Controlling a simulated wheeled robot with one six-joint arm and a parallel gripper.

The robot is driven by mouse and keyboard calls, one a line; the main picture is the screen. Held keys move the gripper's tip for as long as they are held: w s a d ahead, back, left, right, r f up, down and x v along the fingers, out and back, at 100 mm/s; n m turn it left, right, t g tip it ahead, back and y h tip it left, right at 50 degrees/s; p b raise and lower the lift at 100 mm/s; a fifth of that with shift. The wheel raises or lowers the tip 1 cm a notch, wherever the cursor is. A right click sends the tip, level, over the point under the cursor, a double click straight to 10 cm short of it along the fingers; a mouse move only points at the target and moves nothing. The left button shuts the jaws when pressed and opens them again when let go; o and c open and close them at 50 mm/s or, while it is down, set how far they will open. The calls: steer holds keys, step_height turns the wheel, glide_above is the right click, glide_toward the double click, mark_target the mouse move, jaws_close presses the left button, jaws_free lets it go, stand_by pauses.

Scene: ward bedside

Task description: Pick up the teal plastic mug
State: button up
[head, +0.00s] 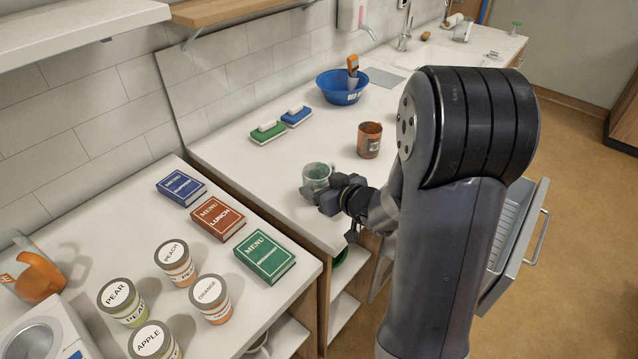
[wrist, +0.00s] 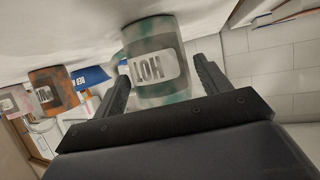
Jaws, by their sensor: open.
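The teal plastic mug (head: 319,173) stands upright near the front edge of the counter, mottled teal and pale. My gripper (head: 322,194) is open and low at the near side of the mug. In the wrist view the fingers of my gripper (wrist: 161,68) are spread, one on each side of the mug's lower picture part. I cannot tell whether either finger touches it. The mug's near side is partly hidden by my gripper in the head view.
An orange-brown mug (head: 369,139) stands behind and right of the teal one. Three menu books (head: 264,257) and several labelled jars (head: 210,298) occupy the nearer left counter. An open drawer (head: 513,240) juts out at right.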

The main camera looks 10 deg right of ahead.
steer(key=shift+x, duration=1.6)
steer(key=c, duration=0.7)
